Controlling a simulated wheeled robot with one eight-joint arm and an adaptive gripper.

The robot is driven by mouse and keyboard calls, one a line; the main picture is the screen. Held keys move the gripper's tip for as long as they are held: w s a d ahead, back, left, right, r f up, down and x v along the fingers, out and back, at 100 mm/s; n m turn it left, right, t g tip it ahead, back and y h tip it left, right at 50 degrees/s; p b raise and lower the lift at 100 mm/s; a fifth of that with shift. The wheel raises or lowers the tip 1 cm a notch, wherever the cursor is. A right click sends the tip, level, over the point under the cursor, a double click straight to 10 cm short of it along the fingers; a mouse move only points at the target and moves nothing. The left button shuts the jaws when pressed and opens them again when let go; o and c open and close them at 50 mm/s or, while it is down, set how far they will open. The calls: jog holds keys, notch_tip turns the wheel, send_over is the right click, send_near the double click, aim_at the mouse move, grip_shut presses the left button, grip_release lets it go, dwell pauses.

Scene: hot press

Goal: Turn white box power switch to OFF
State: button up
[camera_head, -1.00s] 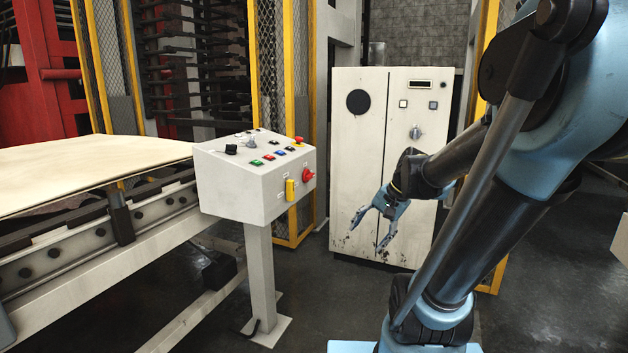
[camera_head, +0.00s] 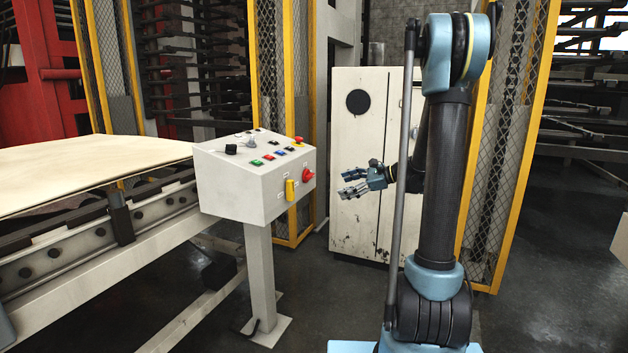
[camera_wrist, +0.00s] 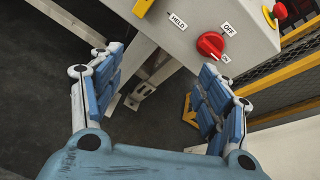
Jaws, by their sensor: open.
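The white control box (camera_head: 235,185) stands on a post left of centre in the head view. Its red rotary power switch (camera_head: 308,174) is on the right part of the front face. In the wrist view the red switch (camera_wrist: 211,45) sits between an OFF label (camera_wrist: 229,29) and an ON label (camera_wrist: 225,57), and its handle appears turned toward ON. My gripper (camera_head: 348,182) is open and empty, to the right of the box and apart from it. In the wrist view my open fingers (camera_wrist: 160,68) lie below the box, the switch beyond the right finger.
A red emergency button (camera_head: 298,140) is on the box top. A white cabinet (camera_head: 352,140) stands behind my gripper. A conveyor (camera_head: 90,245) with a pale board is at left.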

aim_at(312, 176)
jog(key=w+d+f+m+t+y, duration=0.25)
jog(key=w+m+y, duration=0.2)
jog(key=w, duration=0.55)
jog(key=shift+m+g+h, duration=0.25)
jog(key=shift+m+g, duration=0.1)
jog(key=x, duration=1.7)
jog(key=shift+s+r, duration=0.2)
jog(key=c, duration=1.1)
